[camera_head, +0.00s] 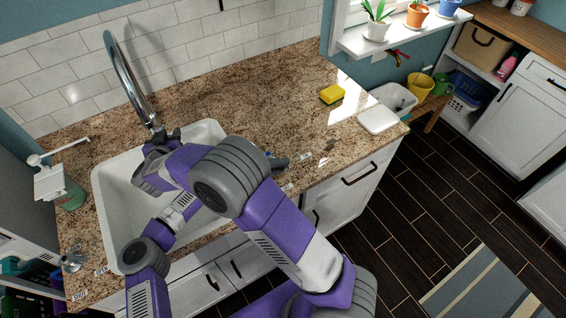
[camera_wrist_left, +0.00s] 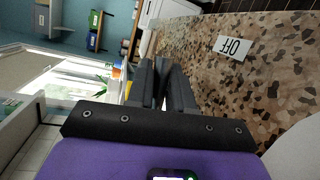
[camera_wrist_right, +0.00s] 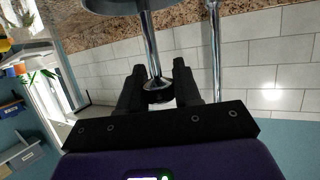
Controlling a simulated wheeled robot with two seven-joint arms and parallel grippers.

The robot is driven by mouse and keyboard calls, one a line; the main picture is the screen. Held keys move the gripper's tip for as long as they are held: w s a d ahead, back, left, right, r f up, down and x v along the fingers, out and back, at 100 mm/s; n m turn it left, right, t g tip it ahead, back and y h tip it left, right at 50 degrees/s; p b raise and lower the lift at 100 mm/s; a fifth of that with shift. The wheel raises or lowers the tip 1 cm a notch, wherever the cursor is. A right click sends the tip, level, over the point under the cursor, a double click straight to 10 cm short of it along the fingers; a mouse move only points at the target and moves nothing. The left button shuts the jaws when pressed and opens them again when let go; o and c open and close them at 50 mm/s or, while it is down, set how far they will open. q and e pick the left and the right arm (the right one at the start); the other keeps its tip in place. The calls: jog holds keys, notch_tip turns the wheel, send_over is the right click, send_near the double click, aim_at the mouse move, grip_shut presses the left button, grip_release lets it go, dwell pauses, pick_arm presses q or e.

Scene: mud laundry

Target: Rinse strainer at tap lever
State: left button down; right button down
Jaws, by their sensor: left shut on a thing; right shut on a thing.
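In the right wrist view, my right gripper (camera_wrist_right: 157,84) is shut on the dark knob end of a chrome stem, which I take to be the strainer (camera_wrist_right: 149,45); a wide round metal part shows at its other end. The chrome tap (camera_head: 128,80) arches at the back of the sink, close to my right gripper. My left gripper (camera_head: 282,162) is at the sink's right side, low over the counter. In the left wrist view, its fingers (camera_wrist_left: 163,75) are close together on something narrow, probably the tap lever, mostly hidden. An "Off" label (camera_wrist_left: 233,47) lies on the counter nearby.
The white sink (camera_head: 112,205) is partly covered by my crossed arms. A yellow sponge (camera_head: 332,94) and white dish (camera_head: 378,119) lie right. The back counter is clear.

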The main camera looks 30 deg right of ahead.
pick_arm(q)
jog(key=shift+a+f+m+g+y, duration=0.1)
jog(key=shift+a+m+g+y, duration=0.35)
jog(key=shift+m+g, duration=0.6)
jog(key=shift+s+a+g, duration=0.1)
jog(key=shift+g, duration=0.25)
jog(key=c, duration=1.1)
grip_release()
jog(key=shift+n, duration=0.25)
